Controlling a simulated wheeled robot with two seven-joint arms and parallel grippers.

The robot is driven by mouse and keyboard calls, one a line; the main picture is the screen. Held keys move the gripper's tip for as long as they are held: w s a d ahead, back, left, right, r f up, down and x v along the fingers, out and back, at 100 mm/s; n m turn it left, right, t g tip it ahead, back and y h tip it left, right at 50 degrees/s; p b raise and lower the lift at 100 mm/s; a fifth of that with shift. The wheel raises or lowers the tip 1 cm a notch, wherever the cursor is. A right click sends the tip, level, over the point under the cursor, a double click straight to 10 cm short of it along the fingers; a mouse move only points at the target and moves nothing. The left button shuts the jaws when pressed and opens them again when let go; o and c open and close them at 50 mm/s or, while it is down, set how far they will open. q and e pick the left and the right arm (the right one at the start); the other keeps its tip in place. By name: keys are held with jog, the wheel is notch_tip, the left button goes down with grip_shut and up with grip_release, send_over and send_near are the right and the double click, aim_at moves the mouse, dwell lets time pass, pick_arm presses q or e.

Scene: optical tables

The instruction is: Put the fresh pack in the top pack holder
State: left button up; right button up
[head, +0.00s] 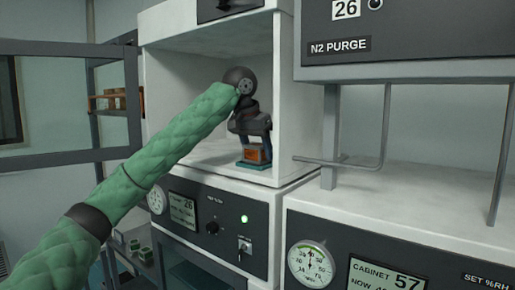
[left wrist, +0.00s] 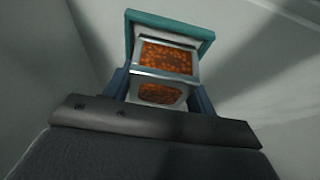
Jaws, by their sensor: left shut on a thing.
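The pack (head: 257,155), a metal-framed case with orange beads behind its windows, is inside the upper white cabinet. It also shows in the left wrist view (left wrist: 168,58), between the blue fingers. My left gripper (head: 254,142) reaches in from above and is shut on it. A teal pack holder (head: 253,166) lies under the pack on the cabinet floor; its rim shows beyond the pack in the left wrist view (left wrist: 172,23). The pack is at or in the holder; how deep it sits is hidden. My right gripper is not in view.
The white cabinet's right wall (head: 285,95) stands close beside my gripper. A metal rail (head: 345,163) and the N2 purge unit (head: 420,45) are to the right. An open framed door (head: 70,105) and a shelf with orange packs (head: 108,101) are at the left.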

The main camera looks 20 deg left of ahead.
pick_arm(q)
jog(key=shift+d+f, duration=0.1)
jog(key=shift+f, duration=0.45)
dwell(0.4)
